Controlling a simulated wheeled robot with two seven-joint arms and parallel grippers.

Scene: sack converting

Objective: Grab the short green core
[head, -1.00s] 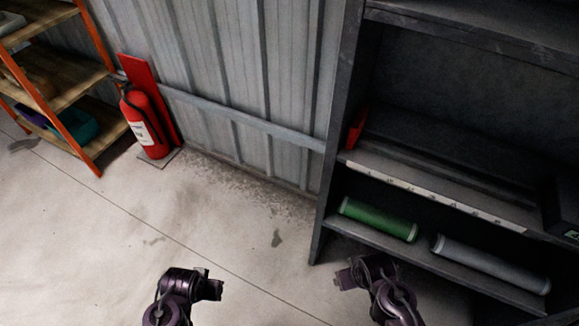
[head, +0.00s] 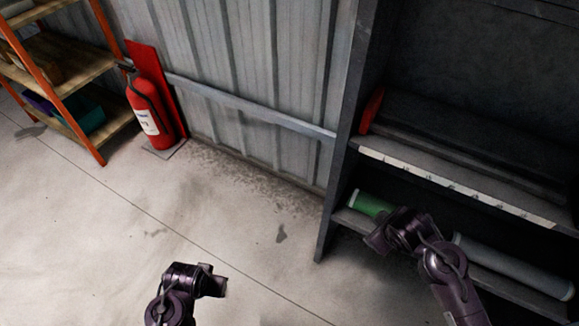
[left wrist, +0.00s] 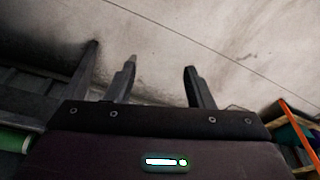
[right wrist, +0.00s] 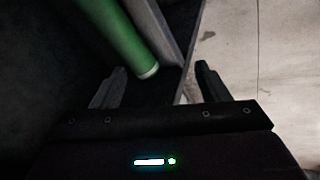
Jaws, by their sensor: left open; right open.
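The short green core (head: 369,204) lies on the lower shelf of the dark rack in the head view, its right part hidden behind my right arm. In the right wrist view the green core (right wrist: 117,35) runs from the top toward the open fingers, its pale end just beyond them. My right gripper (right wrist: 160,85) is open and empty, close in front of the core and apart from it. My left gripper (left wrist: 160,78) is open and empty, away to the left over bare floor. A sliver of green (left wrist: 14,142) shows at the left wrist view's edge.
A longer grey core (head: 515,265) lies on the same shelf, right of the green one. The shelf above has a white ruled strip (head: 455,186) along its edge. A red fire extinguisher (head: 150,110) stands by the metal wall.

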